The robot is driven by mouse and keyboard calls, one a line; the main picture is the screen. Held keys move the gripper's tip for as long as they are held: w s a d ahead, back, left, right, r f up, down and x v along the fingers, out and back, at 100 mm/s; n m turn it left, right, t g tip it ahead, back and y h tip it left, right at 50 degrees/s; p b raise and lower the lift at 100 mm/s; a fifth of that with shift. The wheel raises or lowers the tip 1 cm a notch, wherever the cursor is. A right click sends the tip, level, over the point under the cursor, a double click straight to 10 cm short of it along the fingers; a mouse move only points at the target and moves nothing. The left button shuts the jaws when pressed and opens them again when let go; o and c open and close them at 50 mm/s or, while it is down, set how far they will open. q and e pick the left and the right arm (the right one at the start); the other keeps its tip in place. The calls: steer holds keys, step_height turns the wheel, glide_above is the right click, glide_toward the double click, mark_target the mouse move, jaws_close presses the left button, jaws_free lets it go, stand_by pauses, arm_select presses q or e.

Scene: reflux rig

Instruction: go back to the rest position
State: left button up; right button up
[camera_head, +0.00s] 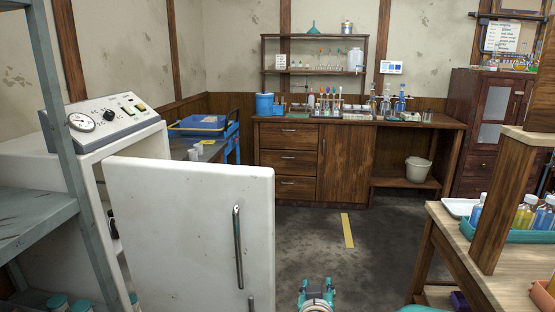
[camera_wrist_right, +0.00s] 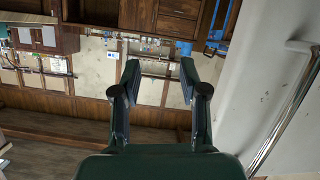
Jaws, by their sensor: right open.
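My right gripper (camera_head: 316,292) shows at the bottom edge of the head view, low in front of the floor and right of the open white door (camera_head: 190,225). In the right wrist view its two dark fingers (camera_wrist_right: 159,78) are spread apart with nothing between them. That view shows the room upside down, with the white door and its metal handle (camera_wrist_right: 285,110) close on the right side. The gripper looks apart from the door. My left gripper is not in view.
The white cabinet (camera_head: 45,200) with a gauge panel stands open at left, beside a grey metal shelf (camera_head: 35,220). A wooden table (camera_head: 500,265) with a teal bottle tray (camera_head: 510,234) is at right. A workbench (camera_head: 345,160) stands at the back. The middle floor is clear.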

steer(key=s+d+f+g, duration=0.1)
steer(key=d+f, duration=0.2)
steer(key=f, duration=0.3)
steer(key=s+d+f+g, duration=0.2)
steer(key=d+f, duration=0.1)
steer(key=f, duration=0.4)
steer(key=s+d+f+g+y, duration=0.3)
steer(key=s+f+g, duration=0.3)
steer(key=s+f, duration=1.1)
steer(key=s+a+f+m+g+y, duration=0.1)
steer(key=s+a+g+y, duration=0.15)
steer(key=s, duration=0.35)
steer(key=s+a+f+m+g+y, duration=0.1)
steer(key=s+a+f+m+g, duration=0.1)
steer(key=s+a, duration=0.35)
steer(key=a+r+p+v, duration=0.1)
steer(key=a+p+v, duration=0.2)
steer(key=p+v, duration=1)
steer(key=shift+s+r, duration=0.15)
